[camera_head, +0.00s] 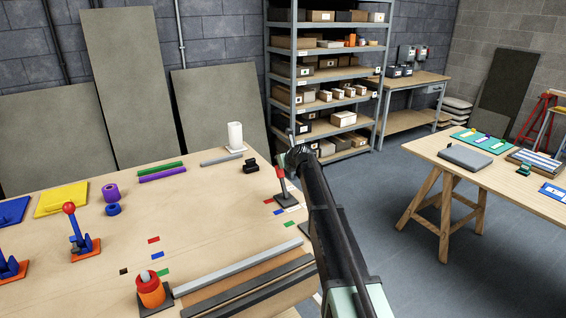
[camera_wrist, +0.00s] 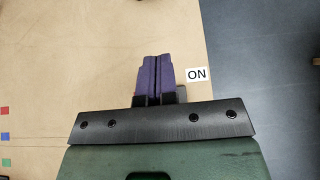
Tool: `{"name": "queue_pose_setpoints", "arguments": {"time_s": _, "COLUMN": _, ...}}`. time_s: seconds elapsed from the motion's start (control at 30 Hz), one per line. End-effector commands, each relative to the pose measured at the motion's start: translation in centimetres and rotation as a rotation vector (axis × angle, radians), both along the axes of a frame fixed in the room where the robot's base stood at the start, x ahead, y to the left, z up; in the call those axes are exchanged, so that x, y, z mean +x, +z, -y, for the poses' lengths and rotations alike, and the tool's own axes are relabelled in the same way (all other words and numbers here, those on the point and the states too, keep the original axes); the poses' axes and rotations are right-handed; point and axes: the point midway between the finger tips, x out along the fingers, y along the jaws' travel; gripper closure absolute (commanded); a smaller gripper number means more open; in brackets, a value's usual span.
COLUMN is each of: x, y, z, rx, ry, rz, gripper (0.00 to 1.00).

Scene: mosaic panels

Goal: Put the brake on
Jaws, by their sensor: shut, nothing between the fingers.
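In the head view, a small lever on a dark base plate (camera_head: 287,200) stands near the right edge of the wooden table; its grey, tilted post has a red part near the top. My gripper (camera_head: 284,163) is at the top of this lever, partly hidden by my dark arm; I cannot tell whether they touch. In the wrist view my gripper's purple fingers (camera_wrist: 155,75) are together, with nothing seen between them. A white "ON" label (camera_wrist: 196,75) lies to their right. A bit of grey shows behind the gripper's edge; the rest there is hidden.
A red-knobbed lever (camera_head: 69,208) on an orange base stands at the left. A white roll (camera_head: 235,136) and black block (camera_head: 250,165) stand behind. The table's middle is mostly clear.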

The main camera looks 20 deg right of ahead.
Motion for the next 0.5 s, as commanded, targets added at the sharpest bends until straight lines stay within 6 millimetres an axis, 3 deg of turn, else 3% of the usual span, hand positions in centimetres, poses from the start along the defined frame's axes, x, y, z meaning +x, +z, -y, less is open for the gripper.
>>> {"name": "queue_pose_setpoints", "arguments": {"time_s": 0.27, "x": -0.4, "y": 0.5, "z": 0.0, "rx": 0.002, "ry": -0.001, "rz": 0.003, "gripper": 1.0}}
{"name": "queue_pose_setpoints", "arguments": {"time_s": 0.5, "x": -4.0, "y": 2.8, "z": 0.7, "rx": 0.0, "ry": 0.001, "rz": 0.003, "gripper": 1.0}}
